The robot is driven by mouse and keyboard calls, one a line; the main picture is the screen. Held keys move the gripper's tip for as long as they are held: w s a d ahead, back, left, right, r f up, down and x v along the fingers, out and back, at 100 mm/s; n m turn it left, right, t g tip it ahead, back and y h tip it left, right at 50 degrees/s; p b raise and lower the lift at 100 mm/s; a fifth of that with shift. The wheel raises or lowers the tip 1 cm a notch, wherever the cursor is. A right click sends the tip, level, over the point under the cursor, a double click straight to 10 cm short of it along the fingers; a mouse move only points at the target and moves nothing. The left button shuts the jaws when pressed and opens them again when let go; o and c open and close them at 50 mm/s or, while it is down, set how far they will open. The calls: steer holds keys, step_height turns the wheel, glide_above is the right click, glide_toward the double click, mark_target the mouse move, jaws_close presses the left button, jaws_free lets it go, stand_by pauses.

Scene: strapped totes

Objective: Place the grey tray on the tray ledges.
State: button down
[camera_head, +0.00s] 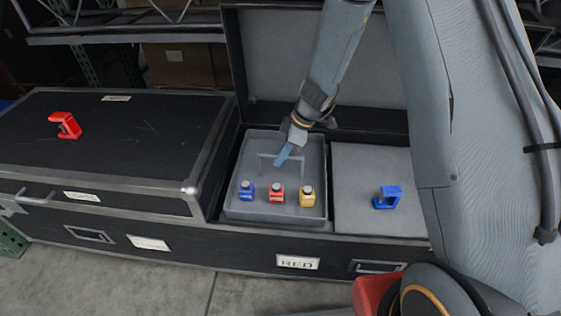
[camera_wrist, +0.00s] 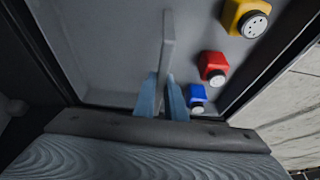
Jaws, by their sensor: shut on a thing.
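The grey tray (camera_head: 247,210) sits in the left part of the open case's RED section, and it also shows in the wrist view (camera_wrist: 110,55). A blue, a red and a yellow bottle stand in a row along its front: blue (camera_head: 246,191), red (camera_head: 277,194), yellow (camera_head: 307,196). A grey bar handle (camera_head: 266,157) rises from the tray's middle. My gripper (camera_head: 283,158) is shut on this handle, with its blue fingers on either side of it in the wrist view (camera_wrist: 163,97). The tray ledges cannot be made out; whether the tray rests on them is hidden.
A grey panel (camera_head: 360,160) fills the case's right part, with a blue clamp-like piece (camera_head: 387,197) on it. The raised lid (camera_head: 275,60) stands behind. A closed black case (camera_head: 120,130) at left carries a red clamp-like piece (camera_head: 66,125). Shelving stands behind.

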steer(key=shift+f, duration=1.05)
steer(key=c, duration=1.8)
jaws_free()
